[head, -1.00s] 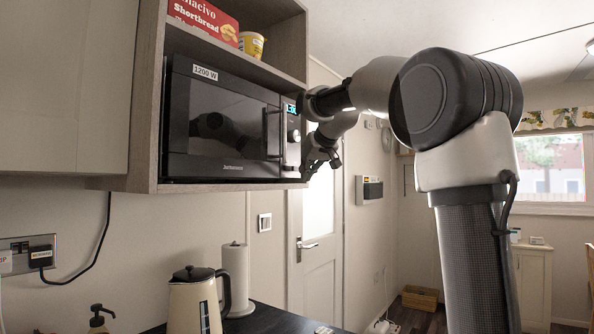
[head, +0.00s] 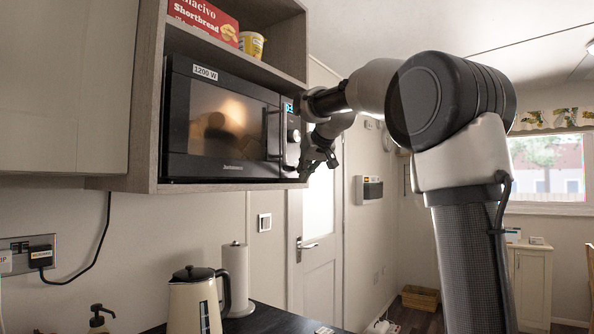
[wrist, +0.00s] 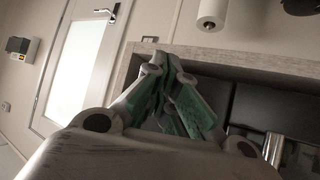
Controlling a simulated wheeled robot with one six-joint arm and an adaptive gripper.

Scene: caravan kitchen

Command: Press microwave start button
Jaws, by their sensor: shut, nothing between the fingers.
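The black microwave (head: 225,125) sits in a wooden wall cupboard, and its door window glows warm orange. Its control panel (head: 292,135) is at the right end, with a lit blue display (head: 289,108) at the top and a knob below it. A vertical handle (head: 275,135) stands left of the panel; a metal bar in the wrist view (wrist: 273,148) appears to be this handle. My gripper (head: 306,174) is shut and empty at the panel's lower right. It hides the panel's lower end, and I cannot make out the start button or whether the fingertips (wrist: 160,65) touch it.
The cupboard's wooden edge (head: 230,186) runs close under the microwave and passes close to my fingers in the wrist view. A shortbread box (head: 205,18) and a yellow tub (head: 252,44) stand above. A kettle (head: 195,300) and a paper roll (head: 235,275) are on the counter below.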

